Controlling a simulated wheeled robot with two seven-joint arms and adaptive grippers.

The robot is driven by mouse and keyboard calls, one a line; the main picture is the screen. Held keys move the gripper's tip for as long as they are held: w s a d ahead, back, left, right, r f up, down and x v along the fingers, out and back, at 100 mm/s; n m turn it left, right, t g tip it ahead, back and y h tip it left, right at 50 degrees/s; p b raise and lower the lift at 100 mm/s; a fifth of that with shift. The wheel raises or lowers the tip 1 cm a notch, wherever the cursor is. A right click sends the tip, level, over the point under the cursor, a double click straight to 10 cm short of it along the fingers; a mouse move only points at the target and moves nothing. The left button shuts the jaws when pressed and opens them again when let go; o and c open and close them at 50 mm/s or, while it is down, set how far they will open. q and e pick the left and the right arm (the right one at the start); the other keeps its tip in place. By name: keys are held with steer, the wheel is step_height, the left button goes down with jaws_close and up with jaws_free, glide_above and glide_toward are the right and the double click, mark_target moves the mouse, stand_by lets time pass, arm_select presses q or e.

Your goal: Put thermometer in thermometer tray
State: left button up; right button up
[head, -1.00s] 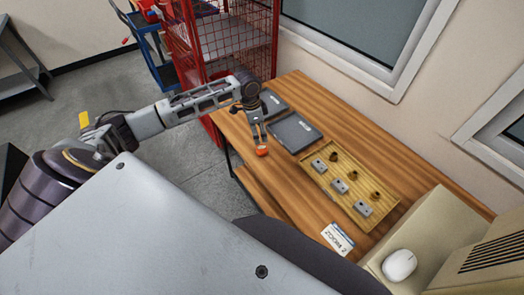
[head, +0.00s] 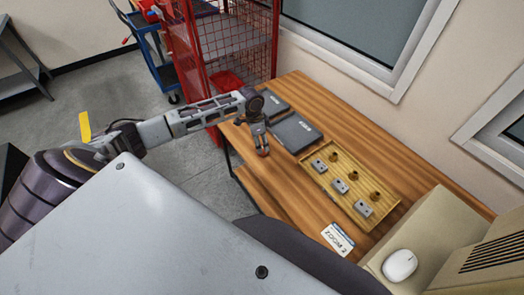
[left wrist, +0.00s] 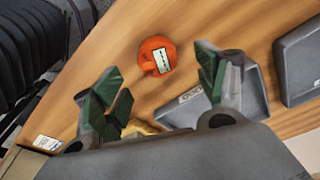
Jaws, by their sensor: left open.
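A small orange-red round object with a white label, which looks like the thermometer (left wrist: 150,53), lies on the wooden table. In the head view it is mostly covered by my left gripper (head: 262,147). In the left wrist view my left gripper (left wrist: 155,82) is open and empty. The orange object shows beyond the fingertips, between their directions, not gripped. A grey flat tray or case with a label (head: 303,126) lies just right of the gripper; a second one (head: 274,101) lies behind it. I cannot tell which is the thermometer tray. My right gripper is not in view.
A yellowish tray (head: 319,182) with several metal blocks and brass parts lies on the table (head: 335,112). A printed card (head: 338,238) lies near the front edge. A beige machine with a white mouse (head: 399,265) is at right. A red wire cage (head: 240,45) stands behind.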

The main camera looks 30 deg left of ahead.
arm_select(q)
steer(key=shift+d+f, duration=0.2)
steer(key=shift+f, duration=2.3)
steer(key=c, duration=1.2)
steer(key=shift+w+r, duration=0.1)
steer(key=shift+r, duration=0.1)
steer(key=shift+c, duration=0.2)
step_height(320, 180, up, 10)
steer(key=shift+f, duration=0.15)
